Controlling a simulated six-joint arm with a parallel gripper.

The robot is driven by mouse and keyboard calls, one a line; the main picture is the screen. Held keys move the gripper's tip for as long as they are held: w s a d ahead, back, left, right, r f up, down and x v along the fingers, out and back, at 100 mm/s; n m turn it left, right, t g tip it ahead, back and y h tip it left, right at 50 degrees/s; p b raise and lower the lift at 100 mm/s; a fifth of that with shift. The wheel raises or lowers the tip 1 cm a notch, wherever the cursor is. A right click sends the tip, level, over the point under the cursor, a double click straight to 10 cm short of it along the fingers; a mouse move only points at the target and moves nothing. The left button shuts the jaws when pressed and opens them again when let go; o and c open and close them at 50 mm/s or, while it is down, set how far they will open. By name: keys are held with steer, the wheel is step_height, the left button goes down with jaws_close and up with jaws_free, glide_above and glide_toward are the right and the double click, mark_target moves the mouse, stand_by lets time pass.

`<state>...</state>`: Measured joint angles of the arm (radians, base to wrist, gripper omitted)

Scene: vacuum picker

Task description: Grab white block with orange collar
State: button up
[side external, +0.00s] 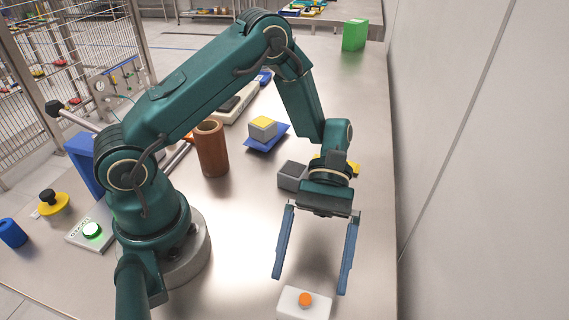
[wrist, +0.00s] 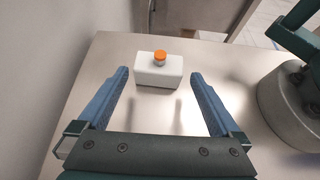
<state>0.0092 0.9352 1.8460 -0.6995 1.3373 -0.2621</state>
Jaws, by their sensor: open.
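The white block with an orange collar (side external: 291,306) lies on the metal table near the front edge of the side view, partly cut off by the frame. In the wrist view the white block (wrist: 158,72) stands just beyond the fingertips, with its orange collar (wrist: 160,57) on top. My gripper (side external: 310,284) is open, with two long blue fingers spread wide. In the wrist view my gripper (wrist: 161,73) shows empty, and the block lies between the lines of the fingers, slightly left of centre. Nothing hides the block in the wrist view.
A grey block (side external: 292,176) stands behind my gripper, near a yellow piece (side external: 352,168). A brown cylinder (side external: 211,148) and a grey block with yellow top (side external: 263,127) on a blue plate (side external: 268,143) stand further back. A wall runs along the right. Table around the white block is clear.

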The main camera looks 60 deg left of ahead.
mark_target(307, 294)
steer(key=shift+x, duration=2.75)
steer(key=c, duration=1.2)
steer(key=shift+o, duration=0.2)
steer(key=shift+r, duration=0.15)
